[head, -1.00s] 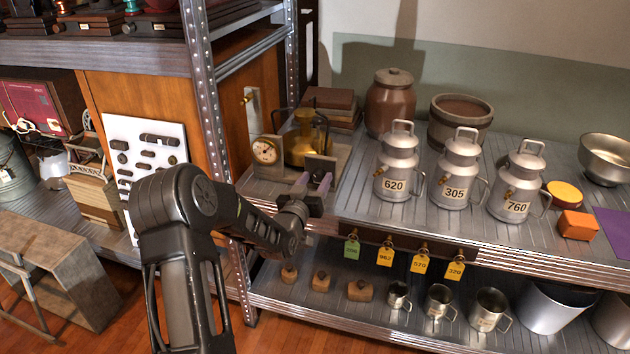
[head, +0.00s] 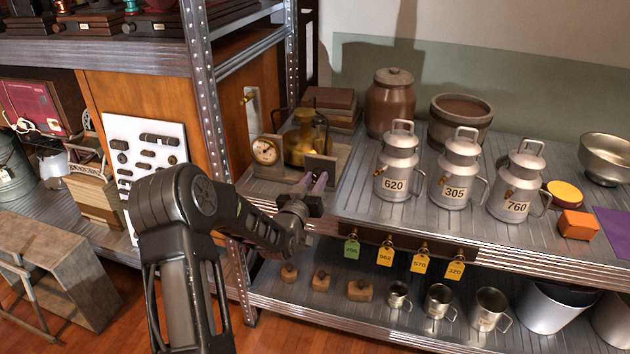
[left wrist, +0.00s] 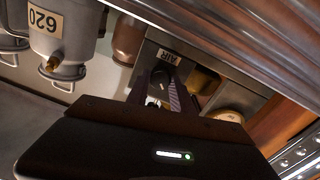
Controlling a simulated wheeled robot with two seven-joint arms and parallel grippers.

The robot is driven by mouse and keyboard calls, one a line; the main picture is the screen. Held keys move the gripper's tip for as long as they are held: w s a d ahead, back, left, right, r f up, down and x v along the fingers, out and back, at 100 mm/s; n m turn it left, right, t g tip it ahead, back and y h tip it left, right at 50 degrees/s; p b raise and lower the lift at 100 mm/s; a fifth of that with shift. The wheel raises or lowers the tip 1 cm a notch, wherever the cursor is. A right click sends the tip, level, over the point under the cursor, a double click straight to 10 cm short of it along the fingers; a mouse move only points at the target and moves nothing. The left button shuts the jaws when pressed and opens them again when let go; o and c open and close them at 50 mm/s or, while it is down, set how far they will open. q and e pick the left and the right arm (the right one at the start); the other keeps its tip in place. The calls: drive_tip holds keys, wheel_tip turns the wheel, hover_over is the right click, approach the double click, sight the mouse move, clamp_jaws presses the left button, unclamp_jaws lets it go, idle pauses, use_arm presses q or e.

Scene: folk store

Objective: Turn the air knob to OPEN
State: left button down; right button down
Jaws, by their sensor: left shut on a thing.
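The air knob sits on a small upright plate (head: 320,167) at the front of a grey stand, by a brass lamp-like device (head: 304,140) with a round dial (head: 265,151). In the left wrist view an AIR label (left wrist: 170,56) shows upside down on the plate. My left gripper (head: 316,181) is at the plate's front, its fingers pointing to it; they also show in the left wrist view (left wrist: 165,92). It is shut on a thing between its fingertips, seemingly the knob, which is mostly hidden. The knob's setting cannot be read. My right gripper is not in view.
Milk cans marked 620 (head: 397,168), 305 (head: 456,172) and 760 (head: 517,181) stand to the right on the shelf. Numbered tags (head: 385,256) hang below. A metal post (head: 203,95) rises left of the stand.

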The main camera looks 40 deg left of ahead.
use_arm(q)
drive_tip(key=shift+f+m+b, duration=0.15)
drive_tip(key=shift+m+b, duration=0.65)
drive_tip(key=shift+b, duration=0.4)
drive_tip(key=m+b, duration=0.6)
drive_tip(key=b, duration=0.1)
drive_tip(key=shift+d+m+b, duration=0.1)
drive_tip(key=shift+m+b, duration=0.65)
drive_tip(key=shift+m, duration=0.05)
drive_tip(key=shift+m+b, duration=0.75)
drive_tip(key=shift+m, duration=0.15)
drive_tip(key=m+b, duration=0.1)
drive_tip(key=m, duration=0.1)
drive_tip(key=shift+m, duration=0.3)
drive_tip(key=m+b, duration=0.1)
drive_tip(key=m, duration=0.2)
drive_tip(key=shift+m+g+y, duration=0.3)
drive_tip(key=shift+m, duration=0.1)
drive_tip(key=shift+b, duration=0.3)
